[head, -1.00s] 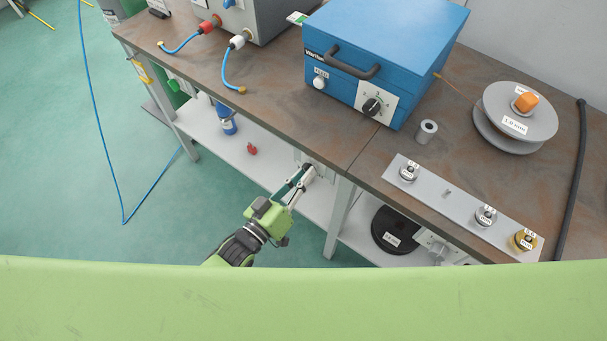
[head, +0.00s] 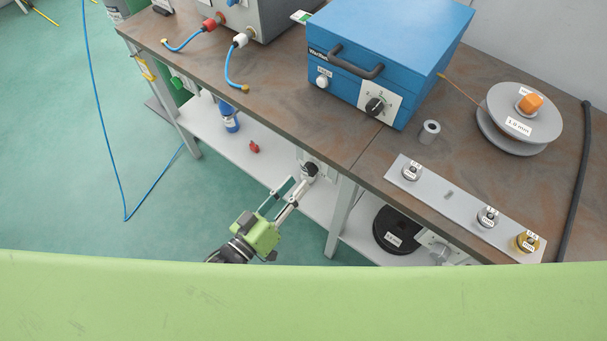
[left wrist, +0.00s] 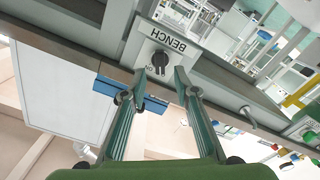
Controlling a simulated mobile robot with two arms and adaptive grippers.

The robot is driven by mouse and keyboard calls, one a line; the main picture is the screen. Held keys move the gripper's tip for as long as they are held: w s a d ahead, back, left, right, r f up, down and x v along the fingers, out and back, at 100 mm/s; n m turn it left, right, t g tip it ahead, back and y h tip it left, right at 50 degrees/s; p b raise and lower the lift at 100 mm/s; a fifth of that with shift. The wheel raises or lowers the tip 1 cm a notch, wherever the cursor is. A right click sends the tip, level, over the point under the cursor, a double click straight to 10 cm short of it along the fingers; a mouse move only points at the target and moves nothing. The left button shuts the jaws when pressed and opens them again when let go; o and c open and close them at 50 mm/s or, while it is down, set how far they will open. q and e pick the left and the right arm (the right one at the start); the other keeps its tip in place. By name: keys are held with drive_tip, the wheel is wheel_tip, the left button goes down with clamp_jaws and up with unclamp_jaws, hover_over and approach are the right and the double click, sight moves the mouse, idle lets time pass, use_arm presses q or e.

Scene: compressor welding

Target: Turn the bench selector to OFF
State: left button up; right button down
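The bench selector is a black knob (left wrist: 160,59) on a pale plate (left wrist: 182,30) marked BENCH, which appears upside down in the left wrist view. In the head view the knob (head: 312,168) shows under the bench's front edge. My left gripper (head: 294,187) is open and empty, just in front of the knob. In the left wrist view its fingertips (left wrist: 161,76) are apart, one either side below the knob, with no clear contact. My right gripper is not in view.
The workbench (head: 280,125) overhangs the selector, with a leg (head: 341,217) to its right. A lower shelf (head: 240,155) holds a red item (head: 254,147), a blue bottle (head: 229,117) and a black spool (head: 397,230). The blue welder (head: 400,45) stands on top.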

use_arm(q)
drive_tip(key=v, duration=0.6)
drive_tip(key=shift+s+a, duration=0.2)
drive_tip(key=shift+s, duration=0.05)
idle(0.4)
drive_tip(key=s+a+f+g+y, duration=0.2)
drive_tip(key=a+f, duration=0.2)
drive_tip(key=f, duration=0.5)
drive_tip(key=s+a+f+g+y, duration=0.1)
drive_tip(key=a+f+y, duration=0.2)
drive_tip(key=f, duration=0.5)
drive_tip(key=s+a+f+g+y, duration=0.2)
drive_tip(key=a+f, duration=0.2)
drive_tip(key=f, duration=0.5)
drive_tip(key=s+a+f+g+y, duration=0.1)
drive_tip(key=s+a+f+g, duration=0.1)
drive_tip(key=s+f+g, duration=0.2)
drive_tip(key=s+a+f+m+g+y, duration=0.1)
drive_tip(key=s+a+f+g+y, duration=0.1)
drive_tip(key=s+f, duration=0.9)
drive_tip(key=s+a+g, duration=0.1)
drive_tip(key=s+g, duration=0.1)
drive_tip(key=s, duration=0.5)
drive_tip(key=shift+s, duration=0.4)
drive_tip(key=shift+a+f, duration=0.15)
